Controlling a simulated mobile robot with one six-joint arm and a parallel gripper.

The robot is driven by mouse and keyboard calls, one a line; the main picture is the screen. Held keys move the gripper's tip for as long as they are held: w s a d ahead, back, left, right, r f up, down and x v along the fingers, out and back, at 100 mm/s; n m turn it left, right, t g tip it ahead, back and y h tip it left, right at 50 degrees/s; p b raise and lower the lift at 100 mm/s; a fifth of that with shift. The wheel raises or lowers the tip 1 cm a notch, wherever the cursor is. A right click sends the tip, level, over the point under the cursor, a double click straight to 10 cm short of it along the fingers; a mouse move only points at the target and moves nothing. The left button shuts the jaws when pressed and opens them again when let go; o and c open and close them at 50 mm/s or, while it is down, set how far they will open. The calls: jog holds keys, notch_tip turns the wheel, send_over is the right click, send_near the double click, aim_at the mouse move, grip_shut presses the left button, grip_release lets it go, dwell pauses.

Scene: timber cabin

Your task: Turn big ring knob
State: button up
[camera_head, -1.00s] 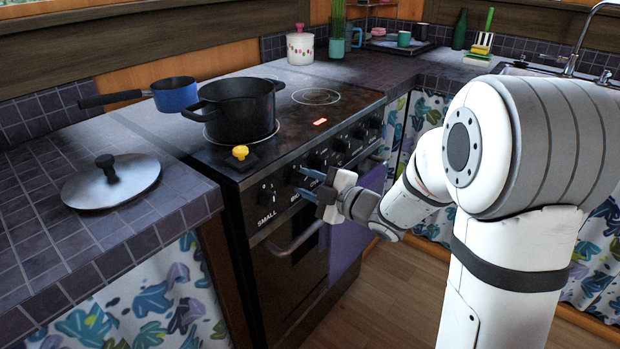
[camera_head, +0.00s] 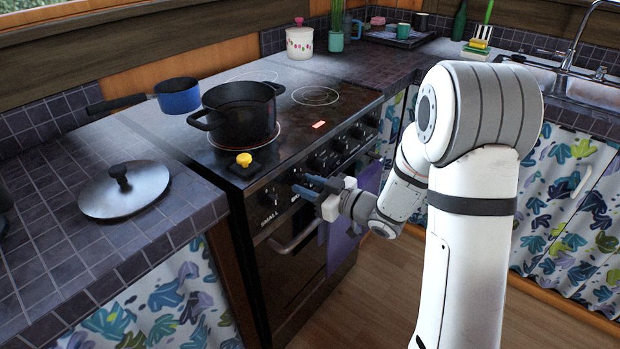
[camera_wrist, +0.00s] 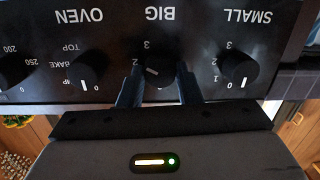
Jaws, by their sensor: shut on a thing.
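The big ring knob (camera_wrist: 162,69) is the black dial under the word BIG in the wrist view, where the lettering is upside down. Its light pointer mark points left, near the 2. My gripper (camera_wrist: 159,88) is shut on the knob, one blue finger on each side. In the head view my gripper (camera_head: 307,185) reaches the stove's front panel; the knob itself is mostly hidden there. A black pot (camera_head: 238,112) stands on the front ring, whose edge shows a faint reddish line.
The small ring knob (camera_wrist: 239,68) and an oven knob (camera_wrist: 88,68) flank the held knob closely. An oven door handle (camera_head: 296,236) runs below the panel. A lid (camera_head: 124,190) lies on the left counter, and a blue pan (camera_head: 178,95) is behind it. Open floor lies in front.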

jog(key=m+p, duration=0.2)
jog(key=m, duration=0.2)
jog(key=shift+s+g+p, duration=0.1)
jog(key=shift+g+p, duration=0.2)
jog(key=shift+p, duration=0.05)
jog(key=shift+f+m+y+p, duration=0.15)
jog(key=shift+m+y+p, duration=0.15)
jog(key=shift+m+p, duration=0.4)
jog(key=shift+m, duration=0.3)
jog(key=o, duration=1)
jog(key=v, duration=0.7)
jog(key=shift+s+d, duration=0.2)
jog(key=shift+d, duration=0.1)
